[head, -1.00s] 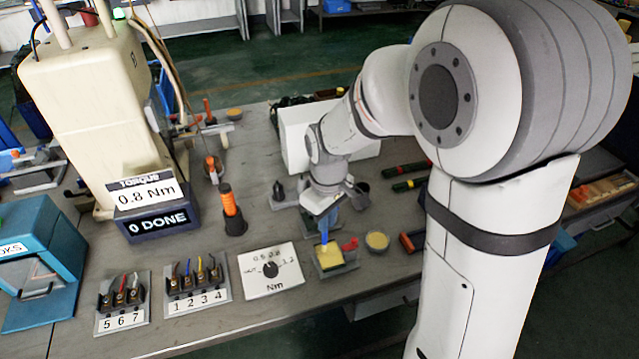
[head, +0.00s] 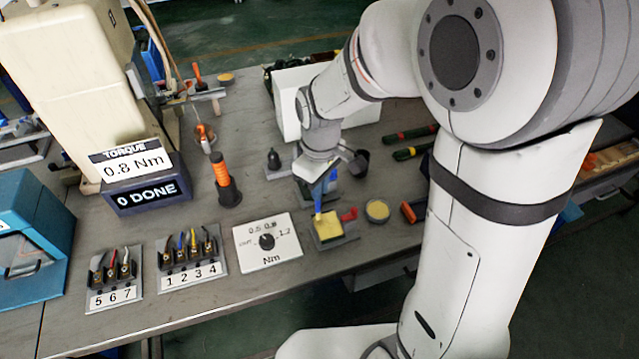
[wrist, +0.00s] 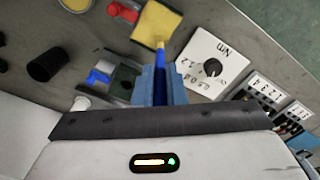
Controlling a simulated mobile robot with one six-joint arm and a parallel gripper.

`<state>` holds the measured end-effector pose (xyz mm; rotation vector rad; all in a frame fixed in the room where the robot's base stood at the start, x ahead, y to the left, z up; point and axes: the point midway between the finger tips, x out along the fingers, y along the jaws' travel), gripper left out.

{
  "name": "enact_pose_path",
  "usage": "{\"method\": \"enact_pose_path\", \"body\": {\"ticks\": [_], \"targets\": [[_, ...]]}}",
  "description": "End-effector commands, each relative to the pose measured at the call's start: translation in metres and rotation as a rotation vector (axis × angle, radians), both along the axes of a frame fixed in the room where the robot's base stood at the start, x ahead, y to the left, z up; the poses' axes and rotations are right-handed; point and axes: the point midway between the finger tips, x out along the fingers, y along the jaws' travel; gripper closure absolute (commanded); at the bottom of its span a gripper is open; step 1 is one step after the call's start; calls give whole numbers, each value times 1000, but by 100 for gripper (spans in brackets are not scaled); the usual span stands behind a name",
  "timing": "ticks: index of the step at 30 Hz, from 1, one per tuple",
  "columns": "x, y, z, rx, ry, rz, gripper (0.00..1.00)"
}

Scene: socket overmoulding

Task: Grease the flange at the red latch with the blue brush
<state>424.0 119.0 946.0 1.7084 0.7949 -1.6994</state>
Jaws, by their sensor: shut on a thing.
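My gripper (wrist: 162,85) is shut on the blue brush (wrist: 159,62), which also shows in the head view (head: 318,199). The brush points away from the jaws, its pale tip at the near edge of a yellow square block (wrist: 157,24). I cannot tell whether the tip touches it. The yellow block sits on a dark grey fixture (head: 344,239) and shows in the head view (head: 327,226). The red latch (wrist: 122,12) stands beside the yellow block, right of it in the head view (head: 349,214). No separate flange can be made out.
A second fixture with a blue latch (wrist: 98,76) and green block (wrist: 122,82) is close to my gripper. A round yellow dish (head: 378,210), a dial card (head: 267,241), numbered racks (head: 192,268) and an orange-handled tool (head: 223,180) stand around on the bench.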

Motion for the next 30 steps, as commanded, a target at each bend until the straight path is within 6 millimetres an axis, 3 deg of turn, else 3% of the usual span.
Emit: {"method": "enact_pose_path", "body": {"ticks": [30], "targets": [[0, 1, -10, -1, 1, 2, 100]]}}
